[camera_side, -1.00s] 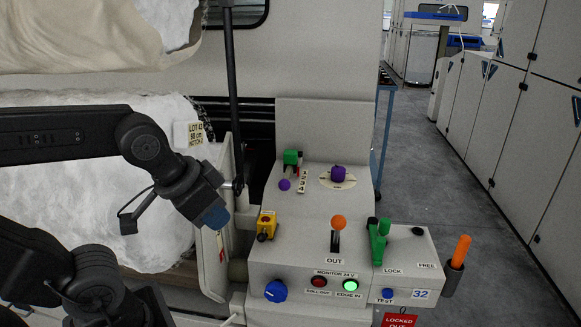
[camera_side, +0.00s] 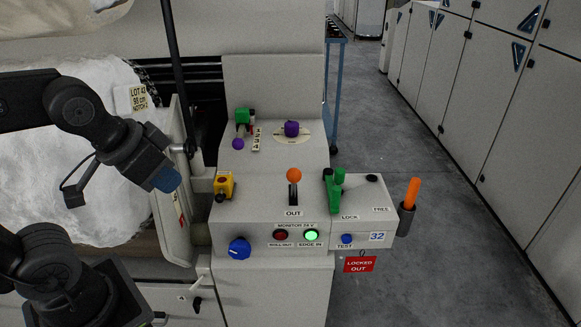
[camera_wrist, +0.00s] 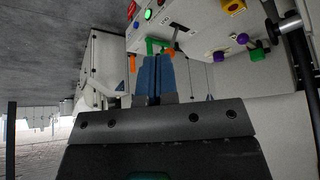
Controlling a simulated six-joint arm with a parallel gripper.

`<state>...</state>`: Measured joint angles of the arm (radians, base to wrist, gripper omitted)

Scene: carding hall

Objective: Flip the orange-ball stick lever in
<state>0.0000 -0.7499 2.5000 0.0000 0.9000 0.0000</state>
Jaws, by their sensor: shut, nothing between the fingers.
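The orange-ball lever (camera_side: 294,176) stands on the sloped top of the grey console. Its ball is above a dark slot, with a label reading OUT just below. In the wrist view its orange ball (camera_wrist: 169,53) shows small, just beyond and right of my fingertips. My gripper (camera_side: 166,180) is left of the console in the side view, clear of the lever and pointing down and right. In the wrist view my gripper's blue fingers (camera_wrist: 152,57) are together and empty. They partly overlap the green lever in the picture, and whether anything is touched cannot be told.
A green lever (camera_side: 334,190) stands right of the orange-ball lever. A yellow switch (camera_side: 224,186), purple knob (camera_side: 292,129) and green block (camera_side: 242,117) are also on the console. A blue knob (camera_side: 239,248) and lit green lamp (camera_side: 311,235) are in front. An orange handle (camera_side: 413,192) sits right.

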